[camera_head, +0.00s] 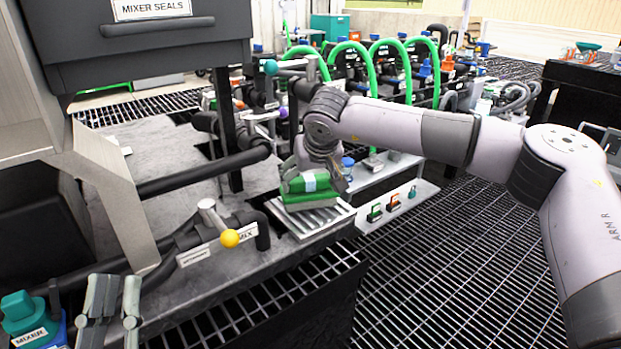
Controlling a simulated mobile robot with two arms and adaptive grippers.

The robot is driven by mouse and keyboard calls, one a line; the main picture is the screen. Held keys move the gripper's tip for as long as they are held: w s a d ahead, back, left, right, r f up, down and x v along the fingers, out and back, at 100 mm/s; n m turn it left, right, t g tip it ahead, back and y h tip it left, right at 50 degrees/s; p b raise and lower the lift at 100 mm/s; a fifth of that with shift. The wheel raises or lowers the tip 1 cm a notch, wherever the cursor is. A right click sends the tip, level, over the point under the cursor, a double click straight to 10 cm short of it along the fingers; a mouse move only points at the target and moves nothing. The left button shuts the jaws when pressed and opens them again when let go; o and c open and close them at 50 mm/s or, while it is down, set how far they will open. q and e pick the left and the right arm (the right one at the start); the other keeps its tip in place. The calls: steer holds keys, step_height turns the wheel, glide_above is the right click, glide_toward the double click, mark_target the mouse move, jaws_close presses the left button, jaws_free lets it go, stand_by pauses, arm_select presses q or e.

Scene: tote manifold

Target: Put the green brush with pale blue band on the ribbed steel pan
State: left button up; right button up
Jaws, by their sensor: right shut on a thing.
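The green brush with its pale blue band (313,182) is in my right gripper (318,172), which is shut on it. The brush is over the ribbed steel pan (325,217); I cannot tell whether it touches the ribs. The pan sits at the right end of the grey worktop, and its ribs show in front of the brush. The wrist and fingers hide part of the brush's back side. My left gripper (108,309) is at the lower left, its two fingers apart, with nothing visible between them.
Black pipes with a yellow-knobbed valve (229,238) cross the worktop left of the pan. A dark box labelled MIXER SEALS (150,40) overhangs the left. A teal-capped item (25,315) stands beside my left gripper. A light shelf (400,204) with small padlocks lies right of the pan.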

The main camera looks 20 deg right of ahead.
arm_select(q)
steer(key=shift+s, duration=0.1)
arm_select(e)
steer(key=shift+f, duration=0.1)
steer(key=o, duration=0.9)
arm_select(q)
steer(key=shift+r, duration=0.1)
arm_select(e)
steer(key=shift+o, duration=0.2)
steer(key=shift+s+r, duration=0.1)
steer(key=shift+r, duration=0.3)
arm_select(q)
steer(key=shift+w+a+f+g+y+p, duration=0.1)
steer(key=shift+w+f+g+y+p, duration=0.45)
steer(key=shift+f+g, duration=1)
steer(key=shift+w+a+f+g+y+p, duration=0.1)
steer(key=shift+w+f+g+y+p, duration=0.5)
steer(key=shift+f, duration=1.6)
steer(key=shift+w+a+f+g+y+p, duration=0.15)
steer(key=shift+w+f+g, duration=0.65)
steer(key=shift+f+g, duration=0.85)
arm_select(e)
steer(key=v, duration=1.1)
steer(key=shift+s+r, duration=0.15)
steer(key=shift+r, duration=0.05)
arm_select(q)
steer(key=shift+d+f, duration=0.1)
steer(key=shift+f, duration=0.1)
